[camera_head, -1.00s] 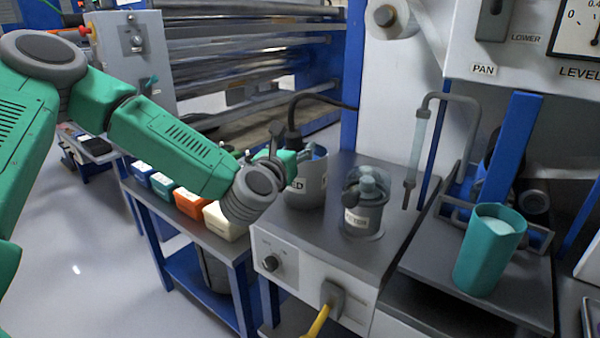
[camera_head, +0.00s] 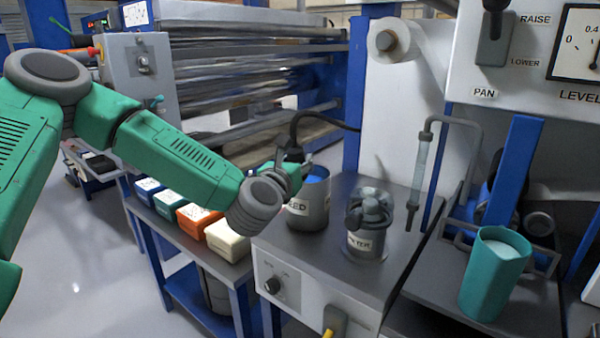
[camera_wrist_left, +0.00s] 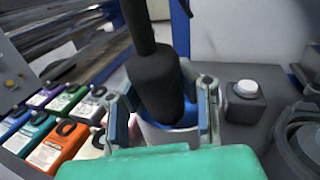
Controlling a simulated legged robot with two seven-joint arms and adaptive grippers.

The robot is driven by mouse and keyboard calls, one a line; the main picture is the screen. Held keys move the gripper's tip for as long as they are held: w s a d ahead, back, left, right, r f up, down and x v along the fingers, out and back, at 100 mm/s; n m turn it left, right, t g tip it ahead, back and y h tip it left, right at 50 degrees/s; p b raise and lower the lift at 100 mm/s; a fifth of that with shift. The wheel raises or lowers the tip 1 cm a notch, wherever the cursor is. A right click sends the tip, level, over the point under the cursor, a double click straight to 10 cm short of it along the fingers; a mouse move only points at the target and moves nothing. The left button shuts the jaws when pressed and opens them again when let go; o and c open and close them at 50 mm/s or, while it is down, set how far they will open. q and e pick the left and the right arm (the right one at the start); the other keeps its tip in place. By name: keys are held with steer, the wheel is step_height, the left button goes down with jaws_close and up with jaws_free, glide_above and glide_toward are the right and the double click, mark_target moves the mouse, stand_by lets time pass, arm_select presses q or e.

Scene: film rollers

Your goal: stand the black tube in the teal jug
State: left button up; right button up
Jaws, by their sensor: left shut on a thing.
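The black tube (camera_head: 292,142) hangs at the grey pot, its thin upper part curving away to the right. In the left wrist view its thick lower end (camera_wrist_left: 157,80) stands between my fingers, slightly tilted, over or in the pot's mouth; how deep its tip sits is unclear. My left gripper (camera_head: 300,170) is shut on the tube at the pot's rim; both fingers show in the wrist view (camera_wrist_left: 163,110). The teal jug (camera_head: 486,285) stands upright on a dark platform at the right, with pale content inside. My right gripper is out of view.
The grey pot (camera_head: 310,212) holds something blue. A labelled metal pot (camera_head: 366,243) stands between it and the jug. A vertical glass pipe (camera_head: 420,170) and a blue post (camera_head: 510,180) rise nearby. Coloured boxes, including an orange one (camera_head: 197,219), line the left bench.

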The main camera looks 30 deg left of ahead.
arm_select(q)
step_height(320, 180, up, 10)
steer(key=shift+r+p, duration=0.2)
steer(key=shift+p, duration=1)
step_height(320, 180, up, 13)
steer(key=p, duration=0.8)
steer(key=shift+r, duration=0.15)
